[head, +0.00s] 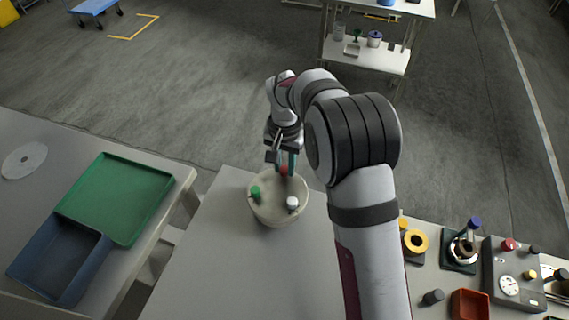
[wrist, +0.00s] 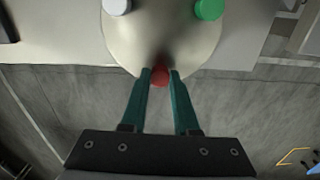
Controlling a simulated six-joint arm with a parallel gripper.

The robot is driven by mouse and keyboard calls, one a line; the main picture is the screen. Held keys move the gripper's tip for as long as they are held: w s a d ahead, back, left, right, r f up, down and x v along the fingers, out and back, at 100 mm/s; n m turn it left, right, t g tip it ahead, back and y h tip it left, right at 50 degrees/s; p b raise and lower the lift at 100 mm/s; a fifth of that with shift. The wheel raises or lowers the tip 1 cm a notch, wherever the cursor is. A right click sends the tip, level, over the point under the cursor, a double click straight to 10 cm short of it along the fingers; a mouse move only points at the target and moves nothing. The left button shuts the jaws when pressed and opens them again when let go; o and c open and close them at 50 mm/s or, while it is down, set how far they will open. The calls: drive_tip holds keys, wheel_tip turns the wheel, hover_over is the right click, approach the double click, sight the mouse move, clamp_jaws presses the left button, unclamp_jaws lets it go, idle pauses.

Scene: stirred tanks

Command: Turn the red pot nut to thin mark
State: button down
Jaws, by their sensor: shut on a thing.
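The red pot nut (wrist: 159,76) sits at the rim of a round, pale beige pot (head: 274,211). My gripper (wrist: 160,74) has its two teal fingers on either side of the nut and is shut on it. In the head view the red nut (head: 284,170) shows small between the fingers, at the pot's far side. A green nut (head: 255,192) and a white nut (head: 292,203) are on the same pot. They also show in the wrist view, green (wrist: 208,9) at right and white (wrist: 117,6) at left. I cannot make out a thin mark.
The pot stands near the far edge of a grey table (head: 225,260). A green tray (head: 116,198) and a blue tray (head: 58,258) lie on a table at left. At right are a yellow ring (head: 414,241), a control box (head: 512,278) and a red-orange bin (head: 469,305).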

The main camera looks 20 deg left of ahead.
sight(285, 169)
drive_tip(key=shift+m, duration=1)
drive_tip(key=c, duration=0.7)
unclamp_jaws()
drive_tip(key=shift+o, duration=0.2)
wheel_tip(285, 169, up, 16)
